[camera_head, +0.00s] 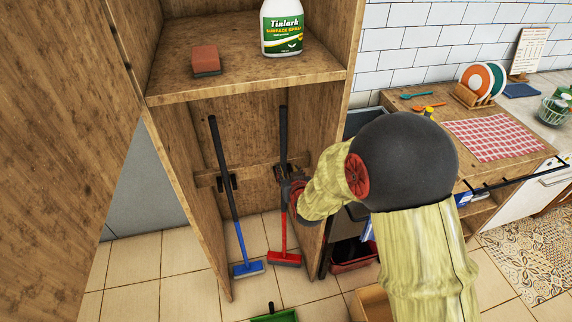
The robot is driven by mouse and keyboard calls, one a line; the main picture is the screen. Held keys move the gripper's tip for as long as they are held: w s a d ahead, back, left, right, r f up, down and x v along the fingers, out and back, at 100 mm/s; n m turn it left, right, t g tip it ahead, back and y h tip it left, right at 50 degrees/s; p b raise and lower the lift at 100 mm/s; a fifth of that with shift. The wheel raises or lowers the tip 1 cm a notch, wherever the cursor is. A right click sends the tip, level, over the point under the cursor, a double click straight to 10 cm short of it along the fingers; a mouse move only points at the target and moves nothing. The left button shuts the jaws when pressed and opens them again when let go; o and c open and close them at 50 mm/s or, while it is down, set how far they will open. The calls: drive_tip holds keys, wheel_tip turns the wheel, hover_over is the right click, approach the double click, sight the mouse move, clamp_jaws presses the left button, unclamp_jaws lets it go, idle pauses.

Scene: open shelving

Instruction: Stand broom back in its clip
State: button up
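A red broom (284,228) with a dark upper handle stands nearly upright in the right half of the open cupboard, its red head on the tiled floor. The right clip (280,171) is on the wooden cross rail, behind the handle and partly hidden by my gripper. My gripper (289,188) reaches in from the right at rail height and overlaps the red broom's handle. Its fingers are too small and dark to tell whether they are closed on it. A blue broom (231,202) stands slightly tilted at the left clip (227,183), its head on the floor.
The cupboard shelf (240,82) above holds a red-brown sponge (205,60) and a spray bottle (282,28). The cupboard's right side panel (330,150) is close to my arm. A green dustpan-like object (275,314) lies in front. A wooden counter (420,101) stands at right.

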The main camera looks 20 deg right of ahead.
drive_tip(key=s+r+g+y, duration=0.1)
drive_tip(key=s+r+g, duration=0.2)
drive_tip(key=s+r, duration=1.1)
drive_tip(key=s+r+g, duration=0.2)
drive_tip(key=s+r, duration=0.1)
drive_tip(key=s, duration=0.7)
drive_tip(key=s+r+g, duration=0.2)
drive_tip(key=s+r, duration=0.1)
drive_tip(key=s, duration=0.8)
drive_tip(key=shift+s+d+r+n, duration=0.2)
drive_tip(key=shift+d+n, duration=0.05)
drive_tip(key=shift+n, duration=0.05)
